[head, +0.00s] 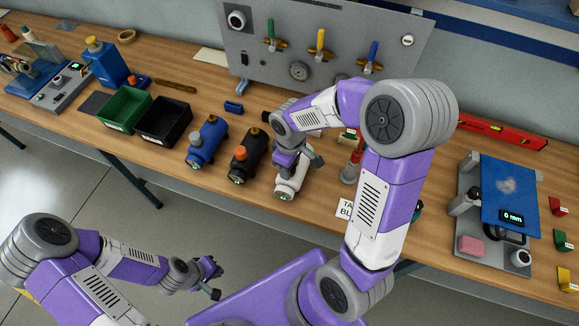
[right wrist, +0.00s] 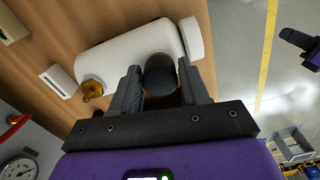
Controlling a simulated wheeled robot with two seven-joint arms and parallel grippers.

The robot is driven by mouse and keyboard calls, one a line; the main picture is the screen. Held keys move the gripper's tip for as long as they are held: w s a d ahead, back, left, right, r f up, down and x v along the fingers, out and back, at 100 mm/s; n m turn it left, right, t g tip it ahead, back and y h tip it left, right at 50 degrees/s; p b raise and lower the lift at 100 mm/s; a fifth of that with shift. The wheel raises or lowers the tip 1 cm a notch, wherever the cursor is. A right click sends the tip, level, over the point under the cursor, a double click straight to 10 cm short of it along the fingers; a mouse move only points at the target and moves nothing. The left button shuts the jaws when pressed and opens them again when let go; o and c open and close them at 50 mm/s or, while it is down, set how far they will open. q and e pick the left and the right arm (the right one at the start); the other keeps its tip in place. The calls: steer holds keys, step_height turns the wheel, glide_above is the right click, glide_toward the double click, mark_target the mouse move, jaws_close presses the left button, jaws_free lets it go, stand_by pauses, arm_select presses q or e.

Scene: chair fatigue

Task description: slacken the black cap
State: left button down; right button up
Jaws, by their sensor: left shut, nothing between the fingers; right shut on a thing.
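A white canister (head: 286,190) lies on the wooden bench, under my right gripper (head: 296,160) in the head view. In the right wrist view the white canister (right wrist: 140,50) shows from above, with the black cap (right wrist: 160,76) on its side. My right gripper (right wrist: 164,88) is shut on the black cap, one finger on each side of it. The cap is hidden by the gripper in the head view. My left gripper (head: 213,280) is shut and empty, out in front of the bench over the floor at lower left.
A black canister (head: 246,160) and a blue canister (head: 208,143) lie left of the white one. Green (head: 124,108) and black (head: 165,119) bins stand further left. A grey valve panel (head: 320,30) rises behind. A blue-plated device (head: 510,185) stands at right.

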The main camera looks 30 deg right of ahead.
steer(key=shift+s+n+p, duration=0.1)
steer(key=shift+n+p, duration=0.3)
steer(key=shift+n, duration=0.6)
steer(key=shift+n+p, duration=0.3)
steer(key=shift+n, duration=0.7)
steer(key=o, duration=0.9)
